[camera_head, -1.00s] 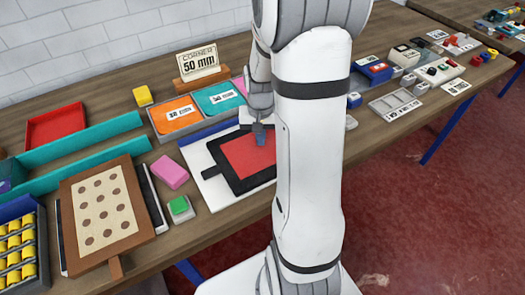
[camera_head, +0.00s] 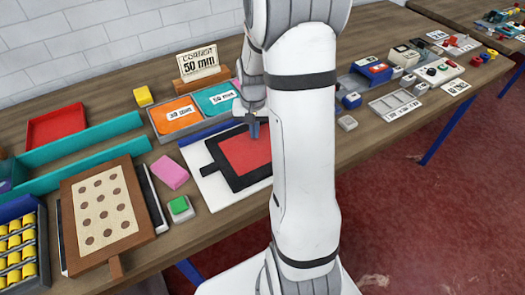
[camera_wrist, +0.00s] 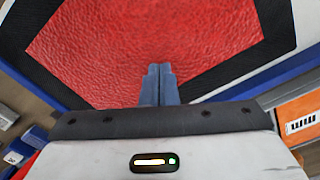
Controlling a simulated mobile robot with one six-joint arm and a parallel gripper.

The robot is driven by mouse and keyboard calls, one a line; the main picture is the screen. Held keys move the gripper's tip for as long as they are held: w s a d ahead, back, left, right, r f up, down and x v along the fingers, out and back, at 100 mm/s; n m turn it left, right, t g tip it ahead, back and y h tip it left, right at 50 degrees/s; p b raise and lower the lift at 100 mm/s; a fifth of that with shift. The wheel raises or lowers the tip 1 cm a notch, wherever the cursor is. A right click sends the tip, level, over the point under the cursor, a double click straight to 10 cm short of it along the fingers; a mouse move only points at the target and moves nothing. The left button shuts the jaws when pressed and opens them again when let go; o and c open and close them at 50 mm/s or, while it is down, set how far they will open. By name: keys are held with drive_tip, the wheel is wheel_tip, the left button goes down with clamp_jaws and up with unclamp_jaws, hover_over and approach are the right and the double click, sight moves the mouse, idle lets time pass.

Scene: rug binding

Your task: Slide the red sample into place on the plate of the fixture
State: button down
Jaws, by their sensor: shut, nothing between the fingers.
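The red sample (camera_head: 243,153) lies flat inside a black border (camera_head: 212,158) with a tab on its left, on the white plate (camera_head: 213,191) of the fixture. A blue strip (camera_head: 205,133) runs along the plate's back edge. My gripper (camera_head: 254,131) is shut and empty, fingers pointing down at the sample's back edge. In the wrist view the closed fingertips (camera_wrist: 160,70) overlap the textured red surface (camera_wrist: 130,35); whether they touch it I cannot tell. My arm hides the right part of the fixture in the head view.
Behind the fixture stand a grey tray (camera_head: 155,131) with orange and teal cards and a "CORNER 50 mm" sign (camera_head: 198,63). To the left are a pink block (camera_head: 170,172), a green-topped block (camera_head: 180,209) and a dotted board (camera_head: 102,212).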

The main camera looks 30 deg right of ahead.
sight(248, 129)
drive_tip(key=shift+f, duration=0.1)
drive_tip(key=shift+w, duration=1.3)
drive_tip(key=shift+w, duration=0.2)
drive_tip(key=shift+w+a, duration=0.1)
drive_tip(key=shift+w, duration=0.25)
drive_tip(key=shift+w, duration=0.1)
drive_tip(key=shift+d, duration=1.05)
drive_tip(key=shift+r, duration=0.2)
wheel_tip(248, 129, up, 7)
drive_tip(key=p, duration=0.4)
drive_tip(key=shift+p, duration=0.4)
